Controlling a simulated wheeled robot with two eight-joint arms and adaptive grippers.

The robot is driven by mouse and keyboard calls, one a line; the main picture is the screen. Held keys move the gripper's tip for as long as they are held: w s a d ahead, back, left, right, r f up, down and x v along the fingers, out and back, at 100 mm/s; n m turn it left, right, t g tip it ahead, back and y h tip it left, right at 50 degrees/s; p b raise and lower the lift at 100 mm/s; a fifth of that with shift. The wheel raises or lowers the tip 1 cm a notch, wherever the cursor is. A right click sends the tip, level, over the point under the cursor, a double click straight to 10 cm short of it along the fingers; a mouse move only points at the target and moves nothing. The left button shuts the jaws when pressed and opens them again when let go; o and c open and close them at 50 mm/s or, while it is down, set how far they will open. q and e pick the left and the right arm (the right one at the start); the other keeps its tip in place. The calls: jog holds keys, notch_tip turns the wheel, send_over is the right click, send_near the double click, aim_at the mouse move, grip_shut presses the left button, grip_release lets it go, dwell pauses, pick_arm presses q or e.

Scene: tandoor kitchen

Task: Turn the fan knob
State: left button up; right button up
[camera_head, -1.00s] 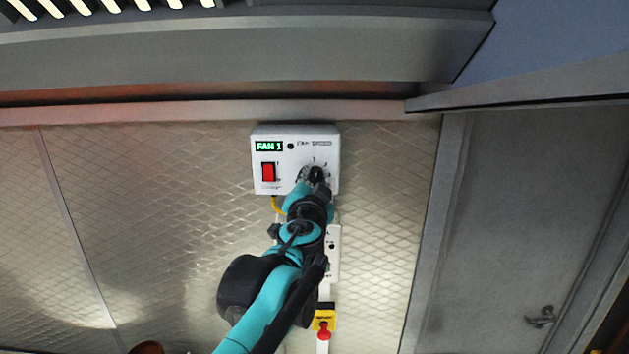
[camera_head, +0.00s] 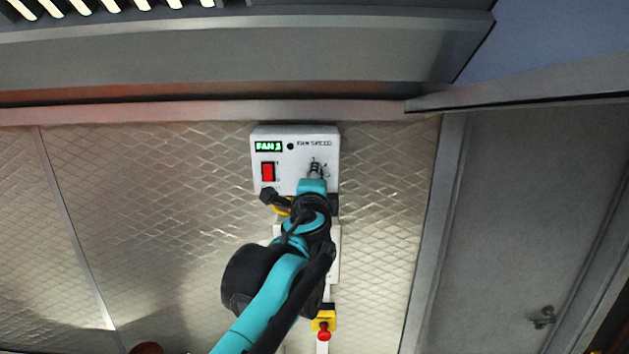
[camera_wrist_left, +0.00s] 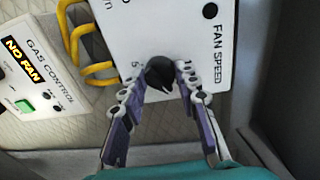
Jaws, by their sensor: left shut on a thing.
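The white fan control box (camera_head: 296,132) is mounted on the wall. It carries a lit green display (camera_head: 268,147), whose digit is blurred but looks like FAN 2, and a red rocker switch (camera_head: 268,172). My left gripper (camera_head: 314,170) reaches up to the box's lower right and hides most of the knob in the head view. In the left wrist view, the left gripper (camera_wrist_left: 160,84) is shut on the black fan knob (camera_wrist_left: 159,70), one finger on each side, beside the FAN SPEED label. My right gripper is not in view.
A GAS CONTROL box (camera_wrist_left: 30,75) reading NO FAN sits beside yellow cable loops (camera_wrist_left: 88,50). Below the fan box is a yellow box with a red button (camera_head: 323,326). A metal hood (camera_head: 230,55) overhangs above. A grey door (camera_head: 525,220) stands right.

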pick_arm(q)
jog(key=shift+d+f+m+y, duration=0.1)
jog(key=shift+m+y, duration=0.4)
jog(key=shift+m, duration=3.3)
jog(key=o, duration=1.2)
jog(key=shift+c, duration=0.2)
jog(key=s+r, duration=0.1)
jog(key=s, duration=1.1)
jog(key=shift+d, duration=0.1)
jog(key=shift+f, duration=0.1)
